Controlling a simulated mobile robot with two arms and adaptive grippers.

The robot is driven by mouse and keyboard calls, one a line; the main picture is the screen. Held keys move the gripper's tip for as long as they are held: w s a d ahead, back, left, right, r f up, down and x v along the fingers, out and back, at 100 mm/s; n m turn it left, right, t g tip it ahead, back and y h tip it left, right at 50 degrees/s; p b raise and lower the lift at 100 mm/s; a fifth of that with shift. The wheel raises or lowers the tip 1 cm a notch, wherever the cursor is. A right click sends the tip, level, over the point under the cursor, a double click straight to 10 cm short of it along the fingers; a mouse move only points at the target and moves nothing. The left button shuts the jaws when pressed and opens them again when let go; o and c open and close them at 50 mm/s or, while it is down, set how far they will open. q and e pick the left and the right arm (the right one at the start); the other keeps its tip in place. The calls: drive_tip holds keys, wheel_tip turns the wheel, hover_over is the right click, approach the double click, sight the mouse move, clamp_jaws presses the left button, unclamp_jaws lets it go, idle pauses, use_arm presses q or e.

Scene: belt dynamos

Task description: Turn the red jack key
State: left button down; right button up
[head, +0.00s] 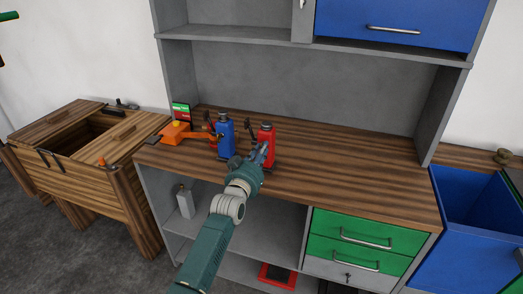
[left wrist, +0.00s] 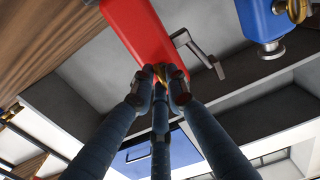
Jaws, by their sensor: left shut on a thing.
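The red jack (head: 266,131) stands upright on the wooden worktop, to the right of the blue jack (head: 224,133). In the left wrist view the red jack (left wrist: 138,30) fills the upper middle, with a grey crank (left wrist: 200,50) on its side. My left gripper (head: 262,152) is at the front of the red jack. In the left wrist view its fingers (left wrist: 160,78) are shut on a small brass-coloured key (left wrist: 160,70) at the jack's end. The fingers hide most of the key. My right gripper is not in view.
The blue jack (left wrist: 262,18) is close beside, with its own brass key (left wrist: 298,9). An orange tool (head: 178,133) lies left on the worktop (head: 350,165). The worktop's right half is clear. A grey shelf unit (head: 320,95) rises behind, and a blue bin (head: 465,215) stands right.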

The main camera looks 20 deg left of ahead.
use_arm(q)
drive_tip(key=shift+f, duration=0.1)
idle(0.3)
drive_tip(key=c, duration=1.7)
unclamp_jaws()
drive_tip(key=shift+s, duration=0.15)
drive_tip(key=s, duration=1.1)
drive_tip(key=shift+s+a, duration=0.25)
drive_tip(key=shift+s, duration=0.15)
